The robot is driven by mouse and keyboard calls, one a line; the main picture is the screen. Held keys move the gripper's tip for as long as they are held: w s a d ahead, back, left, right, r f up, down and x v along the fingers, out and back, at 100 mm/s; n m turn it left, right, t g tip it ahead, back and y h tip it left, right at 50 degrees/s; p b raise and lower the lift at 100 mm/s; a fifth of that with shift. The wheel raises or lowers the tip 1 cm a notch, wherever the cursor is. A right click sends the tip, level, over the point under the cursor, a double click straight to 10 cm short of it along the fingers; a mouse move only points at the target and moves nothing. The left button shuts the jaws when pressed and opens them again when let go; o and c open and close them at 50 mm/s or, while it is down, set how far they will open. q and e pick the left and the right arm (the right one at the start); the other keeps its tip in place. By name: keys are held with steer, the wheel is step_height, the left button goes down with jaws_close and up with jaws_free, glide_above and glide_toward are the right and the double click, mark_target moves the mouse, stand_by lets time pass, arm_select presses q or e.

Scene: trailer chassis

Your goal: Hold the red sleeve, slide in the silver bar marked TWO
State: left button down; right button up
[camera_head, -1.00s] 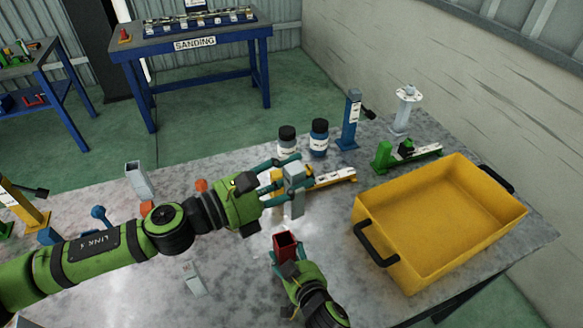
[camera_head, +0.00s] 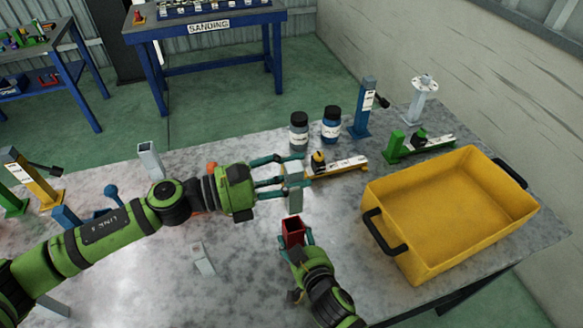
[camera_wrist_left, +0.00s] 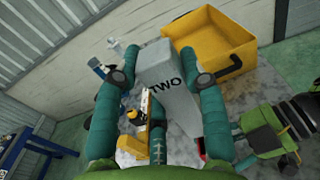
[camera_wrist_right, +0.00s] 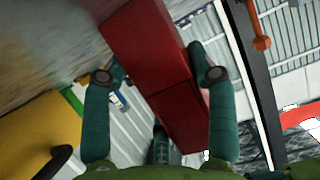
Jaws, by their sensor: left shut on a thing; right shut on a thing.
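The silver bar (camera_head: 295,199) is upright in my left gripper (camera_head: 298,182), which is shut on it. In the left wrist view the bar (camera_wrist_left: 168,72) shows the word TWO. The red sleeve (camera_head: 292,232) stands upright with its dark open top facing up, held by my right gripper (camera_head: 296,241), shut on it. It fills the middle of the right wrist view (camera_wrist_right: 158,65). In the head view the bar's lower end is just above the sleeve's opening, with a small gap in the picture. Its exact alignment in depth is hard to tell.
A yellow bin (camera_head: 450,210) stands at the right. A yellow clamp (camera_head: 340,167), green clamp (camera_head: 422,146), blue post (camera_head: 365,108) and two bottles (camera_head: 299,132) are behind. Grey tubes (camera_head: 203,258) and (camera_head: 150,160) stand left. The front middle of the table is mostly clear.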

mark_target(291, 211)
arm_select(q)
steer(key=shift+f, duration=2.5)
steer(key=shift+f, duration=3.7)
steer(key=shift+s+f, duration=0.1)
steer(key=shift+f, duration=0.4)
steer(key=c, duration=0.6)
jaws_free()
steer(key=shift+c, duration=0.2)
steer(key=shift+f, duration=0.1)
steer(key=shift+a+f, duration=0.1)
